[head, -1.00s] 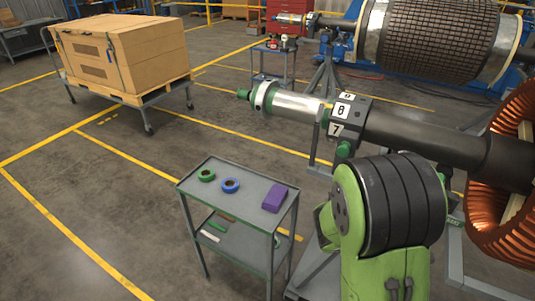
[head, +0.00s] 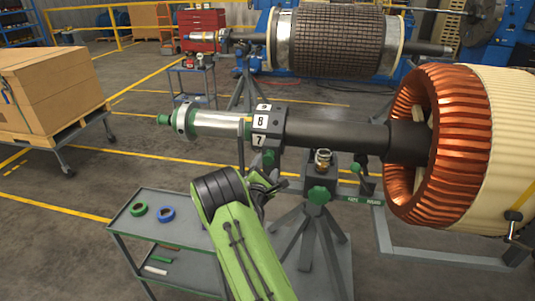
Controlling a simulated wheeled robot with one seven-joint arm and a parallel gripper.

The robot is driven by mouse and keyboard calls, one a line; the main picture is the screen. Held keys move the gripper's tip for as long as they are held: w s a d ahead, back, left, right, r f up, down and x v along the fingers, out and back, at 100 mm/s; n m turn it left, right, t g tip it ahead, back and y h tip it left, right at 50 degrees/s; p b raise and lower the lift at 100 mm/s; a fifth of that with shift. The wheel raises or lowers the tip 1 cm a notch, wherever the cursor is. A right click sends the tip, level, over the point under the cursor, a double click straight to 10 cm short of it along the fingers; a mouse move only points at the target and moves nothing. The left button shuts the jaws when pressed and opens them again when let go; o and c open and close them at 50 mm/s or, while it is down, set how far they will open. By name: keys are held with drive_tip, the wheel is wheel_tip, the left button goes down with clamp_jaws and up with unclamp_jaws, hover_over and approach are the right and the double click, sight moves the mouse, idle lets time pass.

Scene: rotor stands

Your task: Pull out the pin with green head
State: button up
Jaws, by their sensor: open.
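A large round green knob (head: 319,194) sits on the front of the support stand (head: 318,167) under the dark shaft (head: 335,133). A smaller green head (head: 357,166) shows on the right of that stand, and another green part (head: 268,158) is under the numbered block (head: 268,124). I cannot tell which of these is the pin's head. My gripper (head: 280,184) is small and dark, beyond my green arm, left of the knob and below the shaft. It is open, with nothing seen between its fingers. My arm hides part of the area below.
A grey cart (head: 128,223) with a green roll (head: 138,210) and a blue roll (head: 166,214) stands at left. The copper-wound stator (head: 410,185) closes off the right. The stand's legs spread below the knob. A wooden crate (head: 55,98) is far left.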

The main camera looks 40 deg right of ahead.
sight(268, 161)
drive_tip(key=p+x, duration=0.1)
drive_tip(key=x, duration=0.4)
drive_tip(key=shift+d, duration=0.1)
drive_tip(key=shift+c, duration=0.3)
